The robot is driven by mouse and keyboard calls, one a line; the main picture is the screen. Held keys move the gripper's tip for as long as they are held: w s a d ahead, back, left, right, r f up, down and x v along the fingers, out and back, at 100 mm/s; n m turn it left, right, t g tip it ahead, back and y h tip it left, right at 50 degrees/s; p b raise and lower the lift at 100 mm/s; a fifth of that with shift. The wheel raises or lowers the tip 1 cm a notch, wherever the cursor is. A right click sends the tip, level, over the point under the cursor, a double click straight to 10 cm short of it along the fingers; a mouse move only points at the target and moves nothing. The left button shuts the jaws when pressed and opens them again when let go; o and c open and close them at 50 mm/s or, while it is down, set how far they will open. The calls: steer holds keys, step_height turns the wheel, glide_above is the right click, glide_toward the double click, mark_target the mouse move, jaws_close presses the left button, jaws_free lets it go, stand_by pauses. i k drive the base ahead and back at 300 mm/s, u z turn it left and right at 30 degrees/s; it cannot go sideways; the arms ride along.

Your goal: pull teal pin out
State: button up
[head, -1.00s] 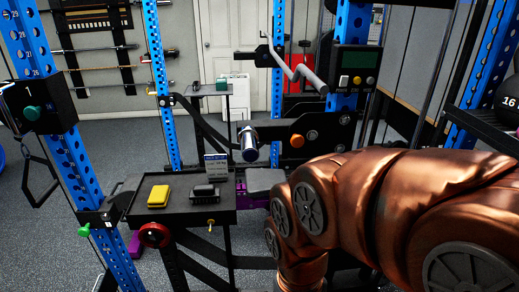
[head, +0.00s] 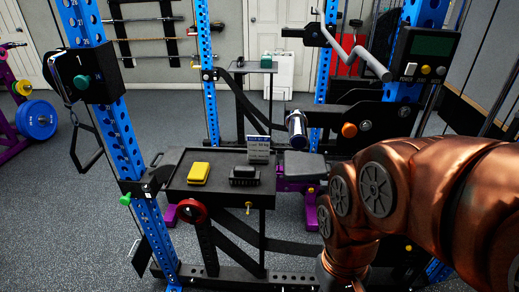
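A teal round knob (head: 82,82), which looks like the head of the teal pin, sticks out of a black block (head: 105,75) on the left blue upright (head: 122,150). Any shaft of it is hidden in the block. A brighter green knob (head: 125,199) sits lower on the same upright. My copper-coloured arm fills the right side of the head view and bends down past the bottom edge. My gripper is out of view, well away from the teal knob in the picture.
A black tray (head: 222,193) at the upright holds a yellow block (head: 198,173), a black block (head: 244,175) and a small sign (head: 259,149). A black handle strap (head: 88,150) hangs left of the upright.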

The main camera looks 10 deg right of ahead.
mark_target(82, 82)
steer(key=k, duration=1.3)
steer(key=u, duration=0.55)
steer(key=i, duration=0.6)
steer(key=u, duration=0.9)
steer(key=i, duration=0.8)
